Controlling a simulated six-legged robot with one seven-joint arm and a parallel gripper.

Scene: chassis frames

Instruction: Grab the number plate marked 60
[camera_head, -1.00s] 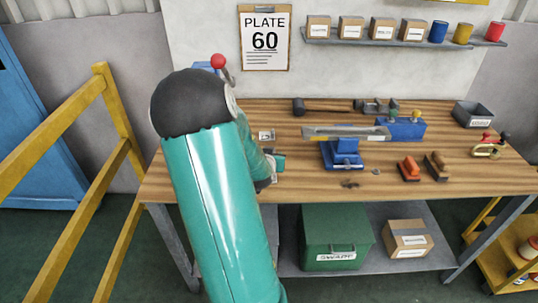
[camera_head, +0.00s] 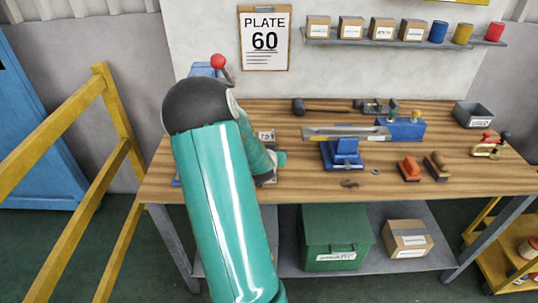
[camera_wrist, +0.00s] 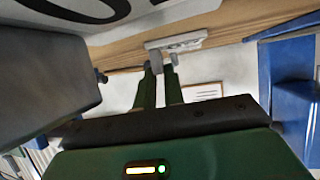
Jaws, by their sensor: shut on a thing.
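In the wrist view my gripper (camera_wrist: 161,66) is shut on a small pale plate (camera_wrist: 178,41), which shows just past the fingertips. The marking on this plate is too small and slanted to read. In the head view my arm hides the gripper's fingers. A small light plate with dark digits (camera_head: 266,136) shows on the bench beside my arm; I cannot read its digits surely, nor tell if it is the held one. A wall sign reading PLATE 60 (camera_head: 265,38) hangs behind the bench.
The wooden bench (camera_head: 225,190) carries a blue fixture (camera_head: 343,153), a black mallet (camera_head: 320,108), a blue block (camera_head: 402,128), stamps (camera_head: 408,168) and a grey bin (camera_head: 472,114). A yellow railing (camera_head: 115,130) stands at left. A shelf (camera_head: 400,43) holds boxes and cans.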

